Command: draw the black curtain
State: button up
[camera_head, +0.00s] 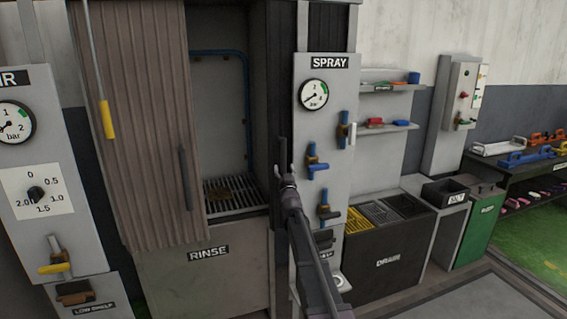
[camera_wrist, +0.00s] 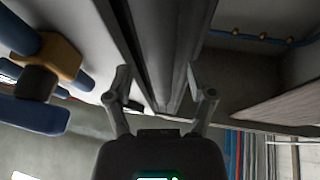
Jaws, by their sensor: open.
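The black curtain (camera_head: 264,70) shows as a narrow dark gathered strip at the right side of the rinse bay. A dark upright bar (camera_head: 283,152) stands at its edge. My gripper (camera_head: 284,178) is at this bar, beside the spray panel. In the wrist view, my gripper (camera_wrist: 158,78) is open, with one finger on each side of dark upright folds or a bar (camera_wrist: 160,50). I cannot tell whether either finger touches it. My arm hides the lower part of the strip.
A brown-grey curtain (camera_head: 140,120) hangs across the left of the bay, beside the open rinse grate (camera_head: 235,193). The spray panel (camera_head: 325,200), with blue valves and a gauge (camera_head: 313,94), stands close right of my gripper. A valve (camera_wrist: 45,75) is near it in the wrist view.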

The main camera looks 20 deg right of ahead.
jog(key=shift+x, duration=1.1)
grip_shut()
